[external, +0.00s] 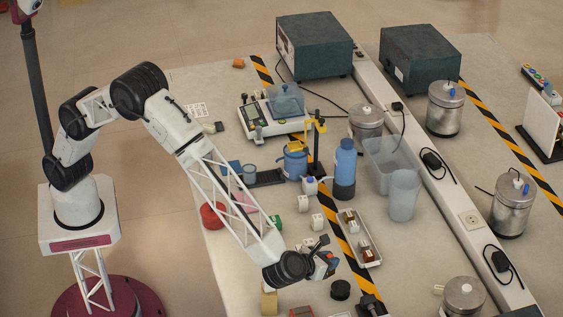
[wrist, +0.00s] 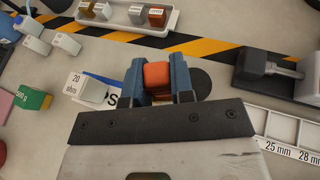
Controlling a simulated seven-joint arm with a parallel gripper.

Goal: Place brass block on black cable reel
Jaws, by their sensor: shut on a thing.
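My gripper (wrist: 157,80) is shut on an orange-red block (wrist: 157,76), held between its blue fingers. In the external view my gripper (external: 325,264) hangs over the front of the table. The black cable reel looks to be the black disc (external: 341,289) just below and right of my gripper; in the wrist view the disc (wrist: 200,82) is partly hidden behind the right finger. A golden-brown block (wrist: 88,9), perhaps the brass block, sits in a white tray (wrist: 115,20) beside grey and copper-coloured blocks. The held block looks more orange than brass.
A striped tape line (wrist: 205,46) runs between the tray and the disc. A dark vise-like tool (wrist: 262,70) and a white labelled rack (wrist: 290,133) stand right of the disc. A blue bottle (external: 345,168) and clear tubs (external: 391,160) stand farther back.

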